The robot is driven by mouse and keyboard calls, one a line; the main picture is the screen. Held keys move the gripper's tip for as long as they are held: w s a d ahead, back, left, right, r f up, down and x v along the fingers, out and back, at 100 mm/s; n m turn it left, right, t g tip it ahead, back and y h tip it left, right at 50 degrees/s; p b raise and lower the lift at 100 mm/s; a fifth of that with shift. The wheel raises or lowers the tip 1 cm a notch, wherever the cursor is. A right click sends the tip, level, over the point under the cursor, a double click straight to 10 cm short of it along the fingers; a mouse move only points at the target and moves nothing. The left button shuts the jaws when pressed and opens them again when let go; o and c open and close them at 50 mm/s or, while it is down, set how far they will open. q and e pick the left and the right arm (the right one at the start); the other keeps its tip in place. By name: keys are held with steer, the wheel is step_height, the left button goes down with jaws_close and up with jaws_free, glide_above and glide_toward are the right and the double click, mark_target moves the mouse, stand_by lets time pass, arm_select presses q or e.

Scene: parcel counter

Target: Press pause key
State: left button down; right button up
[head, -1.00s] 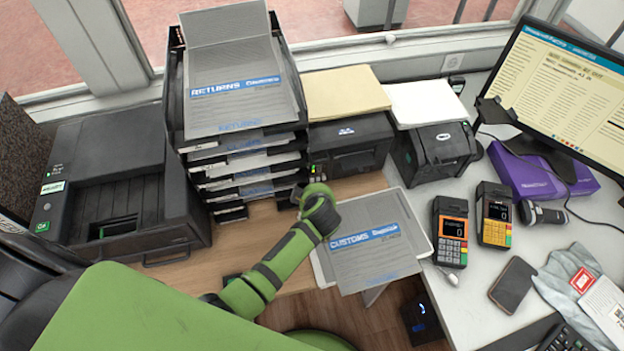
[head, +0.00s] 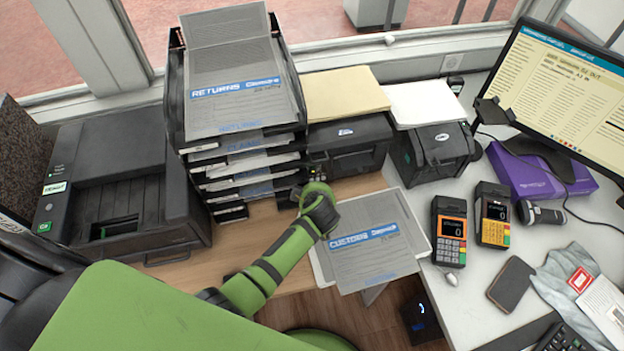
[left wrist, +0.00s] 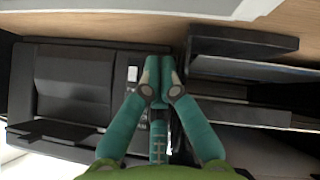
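The small black printer (head: 352,150) with a cream paper stack on top stands right of the tray tower, its small keys (head: 318,171) on the left of its front. In the left wrist view the printer (left wrist: 75,85) lies left of my fingers, with light keys (left wrist: 132,74) beside them. I cannot read which is the pause key. My left gripper (head: 299,192) is at the printer's lower front left. Its fingertips are together in the left wrist view (left wrist: 161,82), with nothing seen between them. Whether they touch a key is hidden. My right gripper is not in view.
The tray tower (head: 240,110) stands close left of my left gripper. A larger printer (head: 110,190) is at far left. Two card terminals (head: 450,230) and a second small printer (head: 440,150) stand at right.

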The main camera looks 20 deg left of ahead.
arm_select(q)
steer(key=shift+w+a+r, duration=0.5)
steer(key=shift+w+a, duration=0.1)
stand_by(0.8)
steer(key=shift+p, duration=0.3)
steer(key=shift+s+f+p, duration=0.1)
steer(key=shift+s+p, duration=0.15)
steer(key=shift+p, duration=0.35)
steer(key=shift+s+f, duration=0.1)
steer(key=shift+f, duration=0.1)
steer(key=shift+s+d+f, duration=0.1)
steer(key=shift+s, duration=0.15)
steer(key=s+d, duration=0.1)
steer(key=s+d+p, duration=0.1)
steer(key=s, duration=0.1)
steer(key=s+p, duration=0.1)
steer(key=shift+s+d+f, duration=0.1)
steer(key=shift+s+d, duration=0.25)
steer(key=shift+d, duration=0.05)
steer(key=shift+s+d, duration=0.25)
steer(key=shift+s, duration=0.05)
steer(key=shift+w, duration=0.1)
